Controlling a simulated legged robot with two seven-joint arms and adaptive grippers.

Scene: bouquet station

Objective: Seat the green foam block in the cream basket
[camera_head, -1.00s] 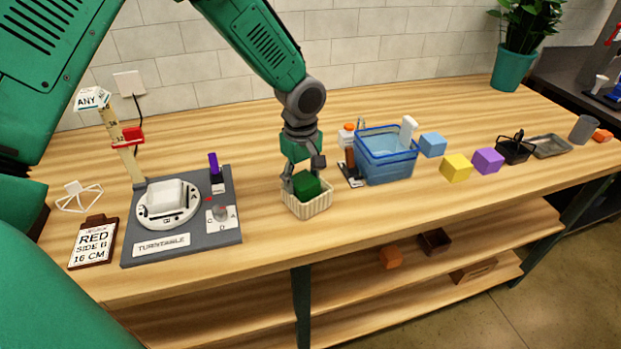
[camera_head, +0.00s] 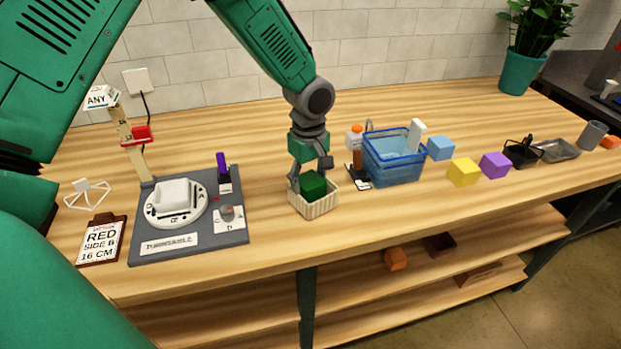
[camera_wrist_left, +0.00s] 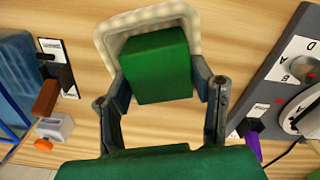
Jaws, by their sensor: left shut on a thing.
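The green foam block (camera_head: 314,184) is at the mouth of the cream basket (camera_head: 314,207), its upper part showing above the rim. In the left wrist view the green foam block (camera_wrist_left: 157,66) lies between the fingers, with the cream basket (camera_wrist_left: 147,18) rim around its far side. My left gripper (camera_head: 309,178) is shut on the block from above, its fingers (camera_wrist_left: 163,88) at the block's two sides. The block's underside is hidden, so I cannot tell whether it touches the basket floor. My right gripper is not in view.
A grey turntable (camera_head: 235,235) stands left of the basket, with a clipboard (camera_head: 101,241) further left. A blue bin (camera_head: 394,168) stands close on the right. Blue, yellow and purple (camera_head: 495,165) cubes lie beyond. Bare table lies in front of the basket.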

